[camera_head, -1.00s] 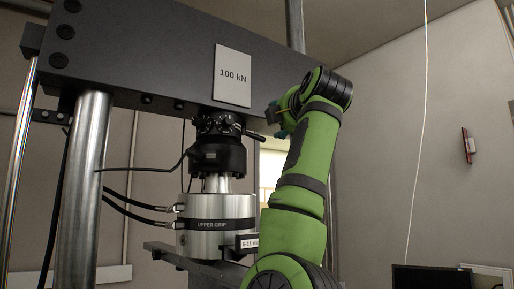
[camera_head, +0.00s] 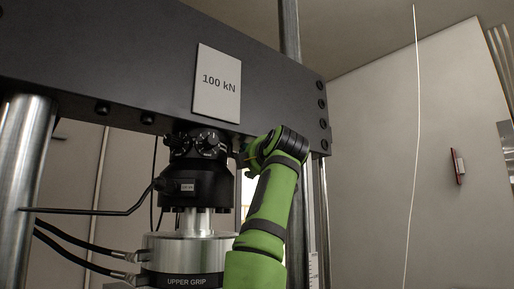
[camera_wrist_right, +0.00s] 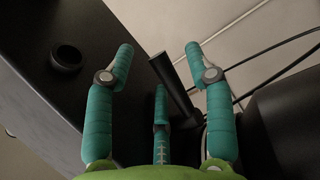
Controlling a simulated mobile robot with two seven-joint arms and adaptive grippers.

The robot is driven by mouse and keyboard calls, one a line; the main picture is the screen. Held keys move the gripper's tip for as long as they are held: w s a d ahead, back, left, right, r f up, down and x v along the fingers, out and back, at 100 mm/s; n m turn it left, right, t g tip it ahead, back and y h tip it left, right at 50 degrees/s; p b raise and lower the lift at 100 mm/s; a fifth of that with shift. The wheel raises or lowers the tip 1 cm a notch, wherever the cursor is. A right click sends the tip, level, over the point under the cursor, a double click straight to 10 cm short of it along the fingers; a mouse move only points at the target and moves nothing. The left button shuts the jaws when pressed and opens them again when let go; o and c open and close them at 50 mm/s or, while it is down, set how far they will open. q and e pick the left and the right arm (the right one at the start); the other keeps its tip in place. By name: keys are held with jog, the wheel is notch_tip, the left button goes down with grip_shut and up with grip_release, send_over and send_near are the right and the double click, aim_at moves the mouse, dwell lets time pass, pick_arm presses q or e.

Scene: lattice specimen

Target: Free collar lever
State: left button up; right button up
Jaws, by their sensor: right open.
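The black collar (camera_head: 198,144) with knobs sits under the crosshead, above the black load cell (camera_head: 192,186). In the wrist view a dark bar, seemingly the collar lever (camera_wrist_right: 174,86), stands between the fingers of my right gripper (camera_wrist_right: 160,62). The gripper is open, with two teal fingers either side of the bar and a third below it. I cannot tell whether any finger touches the bar. In the head view my green right arm reaches up to the collar's right side, and its wrist hides most of the gripper and lever. My left gripper is not in view.
The dark crosshead (camera_head: 140,75) with a 100 kN plate (camera_head: 217,84) lies just above. A steel column (camera_head: 22,150) stands at left. Black hoses (camera_head: 85,252) run to the upper grip (camera_head: 188,250).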

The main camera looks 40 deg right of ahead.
jog(key=shift+w+d+r, duration=0.1)
jog(key=shift+w+r, duration=0.05)
jog(key=shift+w, duration=0.05)
jog(key=shift+c, duration=0.8)
grip_shut()
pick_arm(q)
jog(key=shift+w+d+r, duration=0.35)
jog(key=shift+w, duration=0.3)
